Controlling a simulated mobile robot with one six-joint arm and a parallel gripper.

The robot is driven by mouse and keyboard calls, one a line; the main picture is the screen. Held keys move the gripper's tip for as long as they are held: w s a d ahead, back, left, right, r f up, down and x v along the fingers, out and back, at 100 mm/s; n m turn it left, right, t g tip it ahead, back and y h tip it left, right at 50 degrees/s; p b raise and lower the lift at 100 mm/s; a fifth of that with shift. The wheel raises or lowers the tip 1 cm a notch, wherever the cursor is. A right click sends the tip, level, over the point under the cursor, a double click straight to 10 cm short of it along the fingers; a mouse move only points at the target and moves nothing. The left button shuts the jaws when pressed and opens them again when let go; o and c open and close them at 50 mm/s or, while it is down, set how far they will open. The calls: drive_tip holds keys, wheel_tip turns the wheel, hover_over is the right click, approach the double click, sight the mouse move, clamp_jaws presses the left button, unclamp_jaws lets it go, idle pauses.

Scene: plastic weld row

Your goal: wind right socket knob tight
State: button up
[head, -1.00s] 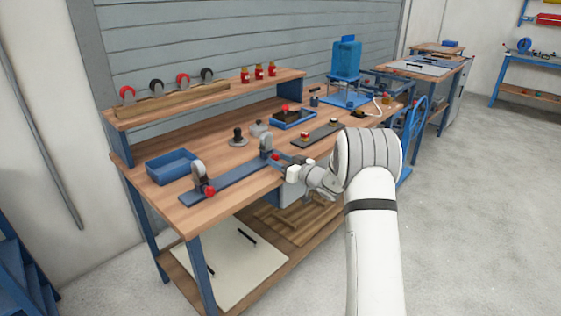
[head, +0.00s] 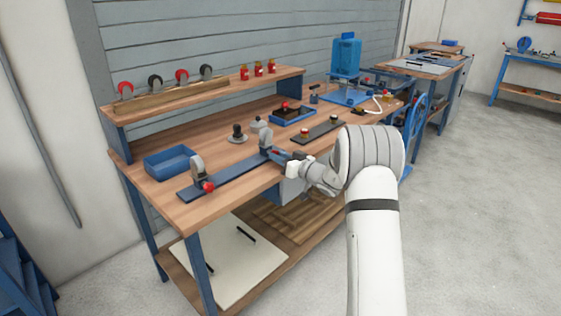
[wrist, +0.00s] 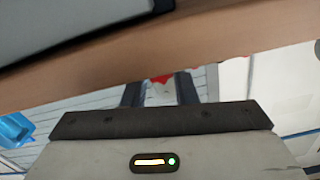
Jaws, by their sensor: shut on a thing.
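A blue rail (head: 235,178) lies along the front of the wooden bench and carries two upright grey sockets. The right socket (head: 264,138) stands at its far end. Its red knob (head: 275,152) is mostly hidden by my gripper (head: 279,155). In the wrist view, a bit of the red knob (wrist: 160,78) shows between the two dark fingers of my gripper (wrist: 160,88), which is shut on it. The left socket (head: 197,166) has its own red knob (head: 208,187) at the near end. The knob's tightness cannot be seen.
A blue bin (head: 171,162) stands behind the rail. A dark plate (head: 320,133) with small knobs, a black-knobbed piece (head: 238,133) and a blue tray (head: 293,116) are farther back. A raised shelf (head: 210,95) runs along the wall. Open floor lies to the right.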

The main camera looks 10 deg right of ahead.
drive_tip(key=m+b, duration=0.1)
drive_tip(key=b, duration=0.1)
drive_tip(key=m+b, duration=0.1)
drive_tip(key=shift+f+b, duration=0.25)
drive_tip(key=shift+b, duration=0.1)
drive_tip(key=shift+r+m+b, duration=0.3)
drive_tip(key=shift+m+b, duration=0.15)
drive_tip(key=shift+m, duration=0.35)
drive_tip(key=shift+d, duration=0.1)
drive_tip(key=o, duration=1)
drive_tip(key=v, duration=0.7)
drive_tip(key=shift+s+d, duration=0.2)
drive_tip(key=shift+s, duration=0.05)
